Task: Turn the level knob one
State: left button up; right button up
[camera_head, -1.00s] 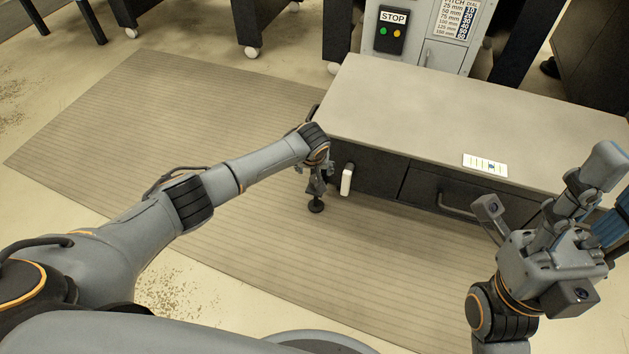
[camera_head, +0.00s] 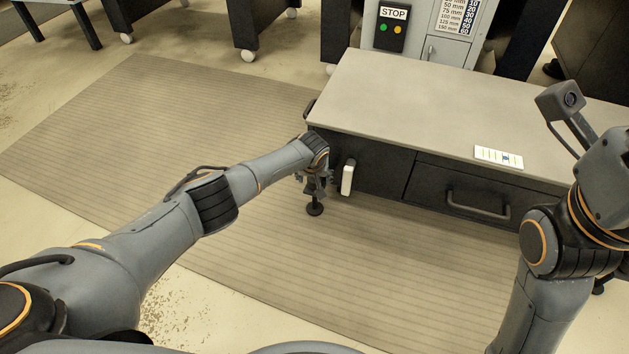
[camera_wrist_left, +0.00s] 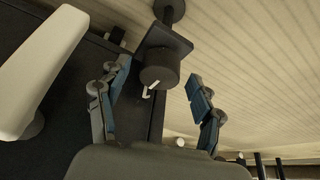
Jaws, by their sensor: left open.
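The level knob (camera_wrist_left: 160,68) is a dark round cylinder with a white mark beside it, below a dark bracket in the left wrist view. My left gripper (camera_wrist_left: 158,76) is open, with one blue-padded finger on each side of the knob; whether they touch it I cannot tell. In the head view my left gripper (camera_head: 315,181) is at the near left corner of the workbench (camera_head: 430,110), above a round black foot (camera_head: 315,208). The knob is not clear there. My right gripper (camera_head: 606,178) is cut off by the right edge, its fingers out of view.
A white lever (camera_head: 347,178) stands close to the left gripper and also shows large in the left wrist view (camera_wrist_left: 38,72). A drawer handle (camera_head: 478,205) is to its right. A small card (camera_head: 498,157) lies on the bench. A STOP panel (camera_head: 391,28) stands behind.

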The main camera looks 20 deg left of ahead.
pick_arm(q)
jog(key=c, duration=1.1)
jog(key=shift+c, duration=0.2)
